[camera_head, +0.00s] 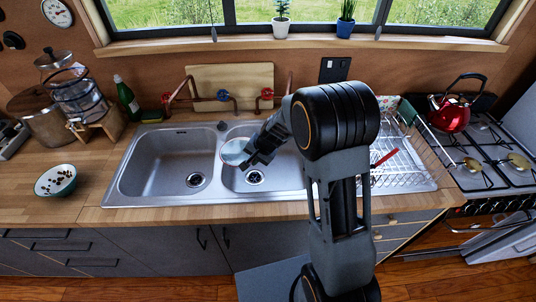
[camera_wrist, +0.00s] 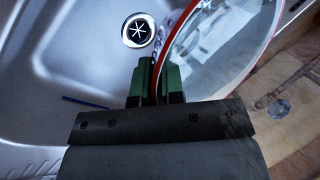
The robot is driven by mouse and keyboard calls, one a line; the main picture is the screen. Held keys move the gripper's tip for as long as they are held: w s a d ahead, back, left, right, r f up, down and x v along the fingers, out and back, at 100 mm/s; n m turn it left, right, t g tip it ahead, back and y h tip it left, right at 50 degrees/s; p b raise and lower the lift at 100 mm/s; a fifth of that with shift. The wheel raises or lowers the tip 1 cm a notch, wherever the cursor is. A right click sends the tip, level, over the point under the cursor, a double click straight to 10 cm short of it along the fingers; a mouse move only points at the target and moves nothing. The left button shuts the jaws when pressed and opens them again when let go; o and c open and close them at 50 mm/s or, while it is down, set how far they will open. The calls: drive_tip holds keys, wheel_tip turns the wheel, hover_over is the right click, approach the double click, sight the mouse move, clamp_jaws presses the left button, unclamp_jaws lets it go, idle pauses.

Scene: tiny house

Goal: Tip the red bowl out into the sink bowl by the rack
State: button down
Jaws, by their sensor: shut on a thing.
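My gripper (camera_head: 259,150) hangs over the right basin (camera_head: 283,172) of the double sink, the one by the dish rack (camera_head: 412,178). In the wrist view my gripper (camera_wrist: 157,85) is shut on the rim of the red bowl (camera_wrist: 225,50), with its red edge between the green fingers. The bowl's pale inside shows there. In the head view the bowl (camera_head: 234,152) is a small pale round shape left of the fingers, near the divider and above the basin. It looks tilted; I cannot tell what it holds. The basin's drain (camera_wrist: 138,30) shows beyond the fingers.
The left basin (camera_head: 160,165) looks empty. A bowl with dark bits (camera_head: 55,180) stands on the left counter. A tap with red pipes (camera_head: 222,96), a green bottle (camera_head: 127,98) and a cutting board (camera_head: 230,80) are behind the sink. A red kettle (camera_head: 450,112) stands on the stove.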

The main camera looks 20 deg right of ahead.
sight(225, 157)
drive_tip(key=a+m, duration=0.1)
drive_tip(key=a, duration=0.1)
drive_tip(key=s+a+m+t+h+p, duration=0.1)
drive_tip(key=a+m, duration=0.1)
drive_tip(key=a+m+t+p, duration=0.1)
drive_tip(key=a+m, duration=0.1)
drive_tip(key=shift+s+r, duration=0.25)
drive_tip(key=shift+s, duration=0.1)
drive_tip(key=shift+s+a+m+t+h+p, duration=0.2)
drive_tip(key=shift+s+a+m+h+p, duration=0.25)
drive_tip(key=shift+m, duration=0.35)
drive_tip(key=shift+s+a+m+t+h+p, duration=0.2)
drive_tip(key=shift+s+a+m+h+p, duration=0.25)
drive_tip(key=shift+m, duration=0.35)
drive_tip(key=shift+s+d, duration=0.1)
drive_tip(key=shift+d, duration=0.05)
drive_tip(key=f+b, duration=0.1)
drive_tip(key=b, duration=0.1)
drive_tip(key=shift+d+m+y+b, duration=0.25)
drive_tip(key=shift+m+y+b, duration=0.05)
drive_tip(key=shift+y+b, duration=0.1)
drive_tip(key=shift+d, duration=0.1)
drive_tip(key=shift+w+d+f+g+y+b, duration=0.3)
drive_tip(key=shift+y+b, duration=0.2)
drive_tip(key=shift+b, duration=0.9)
drive_tip(key=shift+d+f, duration=0.1)
drive_tip(key=shift+d, duration=0.05)
drive_tip(key=shift+d+f+m+y+b, duration=0.2)
drive_tip(key=shift+m+y+b, duration=0.1)
drive_tip(key=shift+b, duration=0.55)
